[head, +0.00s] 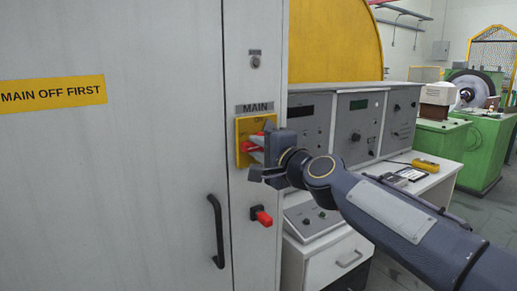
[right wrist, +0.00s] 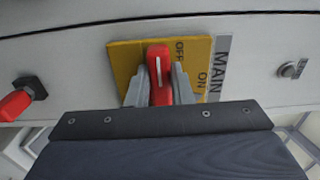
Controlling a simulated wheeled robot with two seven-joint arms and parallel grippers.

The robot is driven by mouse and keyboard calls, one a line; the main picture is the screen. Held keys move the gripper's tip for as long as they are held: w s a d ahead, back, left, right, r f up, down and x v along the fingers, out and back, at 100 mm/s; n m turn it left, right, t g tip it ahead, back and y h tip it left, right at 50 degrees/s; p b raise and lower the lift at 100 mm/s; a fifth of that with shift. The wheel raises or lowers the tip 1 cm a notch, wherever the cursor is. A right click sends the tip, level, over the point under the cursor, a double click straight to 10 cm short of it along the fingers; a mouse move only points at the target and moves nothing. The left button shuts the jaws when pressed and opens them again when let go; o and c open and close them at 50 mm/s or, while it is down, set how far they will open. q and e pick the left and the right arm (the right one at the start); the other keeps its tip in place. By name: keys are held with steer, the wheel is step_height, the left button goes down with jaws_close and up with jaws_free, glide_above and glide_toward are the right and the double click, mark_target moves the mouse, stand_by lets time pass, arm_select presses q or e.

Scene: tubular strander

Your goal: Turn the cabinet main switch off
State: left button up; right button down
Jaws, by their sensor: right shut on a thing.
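The main switch has a red handle (right wrist: 158,68) on a square yellow plate (head: 242,133) under the MAIN label on the grey cabinet (head: 150,180). My right gripper (head: 262,152) is at the plate. In the right wrist view its two grey fingers (right wrist: 158,88) are closed on both sides of the red handle. The plate carries the words OFF and ON in the right wrist view. A white line on the handle runs roughly up and down in that view. The gripper partly hides the handle in the head view. My left gripper is not in view.
A smaller red switch (head: 262,216) sits below the plate, and a key lock (head: 255,62) above it. A black door handle (head: 216,232) sticks out at the left. A control desk (head: 360,125) with a yellow meter (head: 426,165) stands right of the cabinet, behind my arm.

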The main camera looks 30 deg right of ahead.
steer(key=shift+f, duration=0.1)
steer(key=c, duration=1.3)
jaws_free()
steer(key=s, duration=0.8)
steer(key=shift+d+b, duration=0.3)
steer(key=shift+w, duration=0.1)
